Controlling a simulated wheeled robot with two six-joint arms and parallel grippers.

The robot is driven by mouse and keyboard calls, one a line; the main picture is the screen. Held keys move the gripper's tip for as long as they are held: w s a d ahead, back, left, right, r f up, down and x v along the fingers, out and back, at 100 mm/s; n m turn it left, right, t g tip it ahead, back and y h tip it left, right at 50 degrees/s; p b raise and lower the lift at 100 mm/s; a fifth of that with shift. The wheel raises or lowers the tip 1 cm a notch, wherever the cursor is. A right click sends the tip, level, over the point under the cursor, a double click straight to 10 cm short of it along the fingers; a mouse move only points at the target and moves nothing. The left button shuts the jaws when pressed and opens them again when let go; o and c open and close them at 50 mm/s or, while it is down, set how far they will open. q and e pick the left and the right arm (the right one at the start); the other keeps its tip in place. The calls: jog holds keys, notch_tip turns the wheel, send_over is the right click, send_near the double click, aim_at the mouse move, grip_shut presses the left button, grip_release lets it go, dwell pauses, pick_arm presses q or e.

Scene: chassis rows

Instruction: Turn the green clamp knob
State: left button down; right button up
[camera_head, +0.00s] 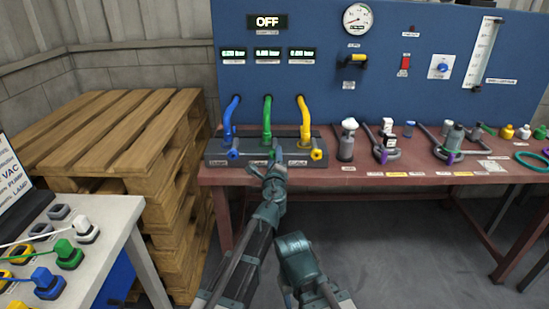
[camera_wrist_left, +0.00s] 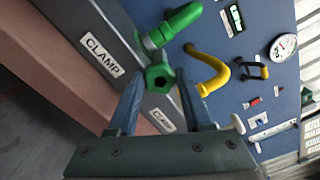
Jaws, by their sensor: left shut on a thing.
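The green clamp knob (camera_wrist_left: 160,78) sits on the front of a dark grey clamp block (camera_head: 293,143). In the left wrist view it has a hexagonal face with a dark socket in its middle. A green hose (camera_head: 267,117) comes down to the block above it. My left gripper (camera_wrist_left: 160,82) is shut on the green knob, with one blue-grey finger on each side. In the head view my left gripper (camera_head: 266,168) reaches the block's front and partly hides the knob.
A blue knob (camera_head: 233,154) and a yellow knob (camera_head: 316,154) flank the green one, with blue (camera_head: 230,116) and yellow (camera_head: 304,117) hoses above. Fittings crowd the red-brown bench (camera_head: 345,181) to the right. Wooden pallets (camera_head: 117,137) and a plug table stand at left.

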pick_arm(q)
jog(key=shift+m, duration=2.2)
jog(key=shift+s, duration=0.1)
jog(key=shift+c, duration=1.6)
grip_release()
